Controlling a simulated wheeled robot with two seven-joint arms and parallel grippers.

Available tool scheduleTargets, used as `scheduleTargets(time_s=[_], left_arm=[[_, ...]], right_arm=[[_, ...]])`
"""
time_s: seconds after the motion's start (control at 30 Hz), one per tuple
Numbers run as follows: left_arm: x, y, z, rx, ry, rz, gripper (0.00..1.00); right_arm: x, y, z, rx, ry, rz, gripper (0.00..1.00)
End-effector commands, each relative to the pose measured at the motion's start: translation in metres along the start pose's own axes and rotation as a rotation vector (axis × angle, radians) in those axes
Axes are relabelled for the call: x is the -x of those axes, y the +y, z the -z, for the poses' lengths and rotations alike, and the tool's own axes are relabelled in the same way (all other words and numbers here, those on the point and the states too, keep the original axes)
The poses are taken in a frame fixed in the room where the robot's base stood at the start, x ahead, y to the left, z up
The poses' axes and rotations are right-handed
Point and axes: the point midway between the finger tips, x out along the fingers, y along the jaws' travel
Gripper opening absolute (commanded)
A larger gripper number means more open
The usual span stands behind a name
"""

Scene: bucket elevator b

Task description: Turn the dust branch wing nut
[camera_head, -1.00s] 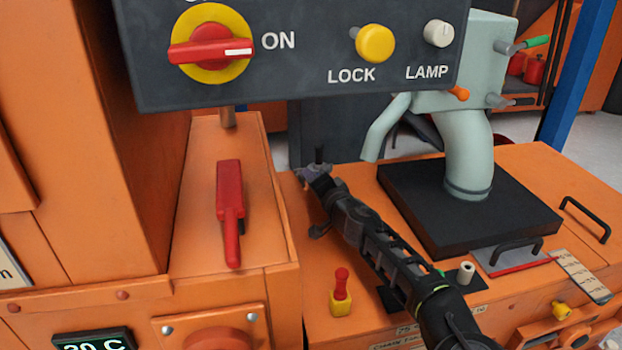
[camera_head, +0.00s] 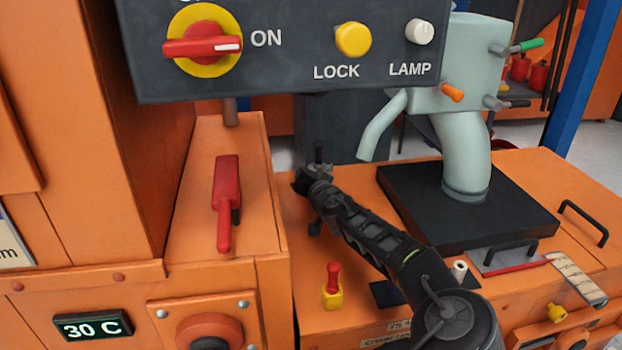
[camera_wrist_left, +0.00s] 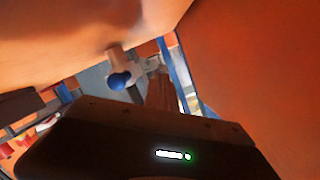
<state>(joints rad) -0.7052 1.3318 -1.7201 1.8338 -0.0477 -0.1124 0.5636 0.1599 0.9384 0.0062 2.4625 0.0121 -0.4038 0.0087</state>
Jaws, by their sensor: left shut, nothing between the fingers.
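I cannot pick out the dust branch wing nut for certain. In the left wrist view, a blue round knob (camera_wrist_left: 120,82) sits beside grey metal parts under an orange surface. The dark housing of my left gripper (camera_wrist_left: 140,140) fills the lower part of that view; the jaws are shut and empty, with the fingertips not clearly shown. My left gripper is outside the head view. My right gripper (camera_head: 315,180) is over the orange deck beside a dark upright post, its arm coming from the lower right. Its fingers are too small and dark to read.
A dark control panel (camera_head: 290,50) hangs across the top. A red lever (camera_head: 227,200) stands on the orange housing at left. A pale green spout (camera_head: 465,150) rises from a black plate (camera_head: 520,220) at right. A red-and-yellow plunger (camera_head: 333,285) stands at the deck's front.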

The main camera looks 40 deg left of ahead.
Motion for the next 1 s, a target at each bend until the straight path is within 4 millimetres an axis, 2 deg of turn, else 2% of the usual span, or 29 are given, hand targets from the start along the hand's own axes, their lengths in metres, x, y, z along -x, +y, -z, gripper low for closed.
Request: scheduleTargets(time_s=[0.5,0.73,1.0], left_arm=[[-0.002,-0.011,-0.009,0.452,-0.004,-0.112,0.00],[-0.003,-0.013,-0.011,0.568,-0.002,-0.142,0.00],[-0.004,-0.013,-0.013,0.615,-0.001,-0.153,0.00]], right_arm=[[0.012,-0.004,-0.001,0.001,-0.005,0.000,0.00],[0.016,-0.005,-0.002,0.002,-0.008,0.000,0.00],[0.017,-0.005,-0.002,0.002,-0.009,0.000,0.00]])
